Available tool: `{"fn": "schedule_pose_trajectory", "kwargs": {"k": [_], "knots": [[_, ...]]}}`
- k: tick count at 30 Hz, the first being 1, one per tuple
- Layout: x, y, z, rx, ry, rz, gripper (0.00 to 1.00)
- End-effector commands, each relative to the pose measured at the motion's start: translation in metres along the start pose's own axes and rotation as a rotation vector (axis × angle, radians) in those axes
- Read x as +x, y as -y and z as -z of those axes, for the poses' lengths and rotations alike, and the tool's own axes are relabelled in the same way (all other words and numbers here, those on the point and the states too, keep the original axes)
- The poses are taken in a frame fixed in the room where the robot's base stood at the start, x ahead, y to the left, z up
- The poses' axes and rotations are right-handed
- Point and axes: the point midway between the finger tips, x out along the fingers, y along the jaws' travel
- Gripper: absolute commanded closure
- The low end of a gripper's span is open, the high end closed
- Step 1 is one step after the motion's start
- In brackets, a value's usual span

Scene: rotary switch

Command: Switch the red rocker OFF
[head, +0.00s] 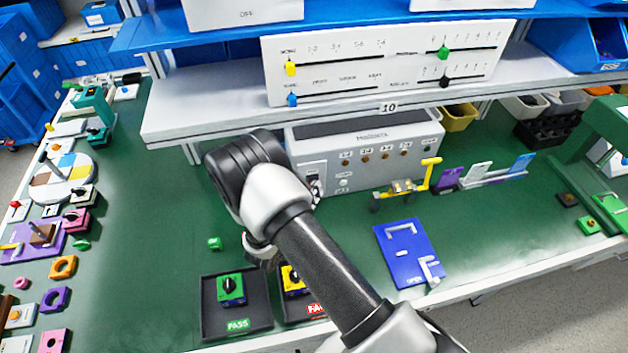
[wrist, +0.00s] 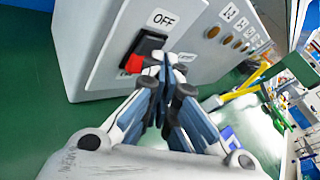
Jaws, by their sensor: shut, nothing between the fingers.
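The red rocker (wrist: 135,63) sits in a black frame on the front of a light grey box (wrist: 90,45), with an "OFF" label (wrist: 163,20) above it. Its red part shows at the lower left of the frame. My gripper (wrist: 160,68) is shut and empty. Its fingertips are at the black frame, just right of the red part, and cover some of the rocker. I cannot tell whether they touch it. In the head view the box (head: 375,160) stands under the shelf, and my arm hides most of the gripper and the rocker.
The box carries a row of small knobs (wrist: 228,30) right of the rocker. A yellow-handled fixture (head: 402,188) and a blue panel (head: 405,262) stand to the right. A dark PASS tray (head: 213,310) lies in front.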

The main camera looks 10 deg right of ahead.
Motion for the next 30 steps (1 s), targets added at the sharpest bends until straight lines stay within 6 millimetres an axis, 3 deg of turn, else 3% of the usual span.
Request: {"fn": "schedule_pose_trajectory", "kwargs": {"k": [19,30], "knots": [[-0.011,0.008,0.009,-0.002,0.0,0.0,1.0],[-0.037,0.026,0.027,-0.004,0.0,-0.002,1.0]]}}
